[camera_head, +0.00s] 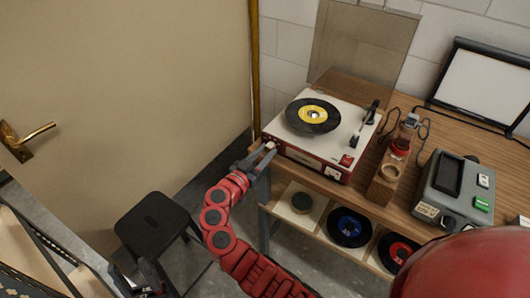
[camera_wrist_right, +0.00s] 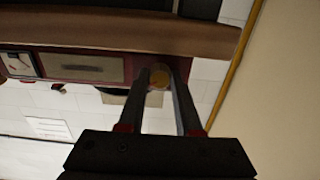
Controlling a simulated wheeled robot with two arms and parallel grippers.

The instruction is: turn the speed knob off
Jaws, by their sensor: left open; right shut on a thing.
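The red and cream record player (camera_head: 328,133) stands on a wooden bench with a black, yellow-labelled disc (camera_head: 313,115) on its platter. In the right wrist view, the round brass-coloured speed knob (camera_wrist_right: 158,77) sits on the player's red front. My right gripper (camera_head: 262,156) is at the player's front left corner. Its two fingers (camera_wrist_right: 163,80) are shut on the knob, one on each side of it. In the head view the knob is hard to make out behind the fingertips. My left gripper (camera_head: 142,282) is open and low at the bottom left, far from the player.
A wooden block (camera_head: 386,184) and a grey device with a green button (camera_head: 455,189) stand right of the player. Records (camera_head: 349,227) lie on the shelf below. A black stool (camera_head: 152,220) stands left of the bench. The player's clear lid (camera_head: 362,45) is raised.

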